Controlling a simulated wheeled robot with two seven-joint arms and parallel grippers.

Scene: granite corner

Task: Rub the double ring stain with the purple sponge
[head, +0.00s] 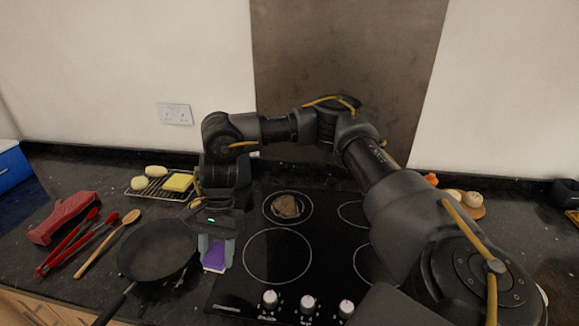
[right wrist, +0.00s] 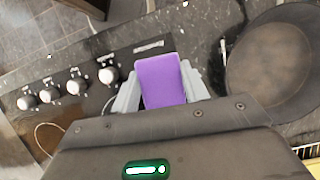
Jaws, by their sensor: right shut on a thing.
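The purple sponge (head: 214,257) is held between the fingers of my right gripper (head: 216,247). It hangs at the left edge of the black hob (head: 330,275), just right of the frying pan. I cannot tell whether it touches the surface. In the right wrist view the sponge (right wrist: 161,78) sticks out between both pale fingers. A brown stain (head: 287,206) lies inside the rear left cooking ring, behind and to the right of the sponge. Whether it has a double ring shape is too small to tell. My left gripper is not in view.
The frying pan (head: 157,250) stands left of the gripper. Hob knobs (head: 307,303) line the front. My right arm hides part of the hob's right side.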

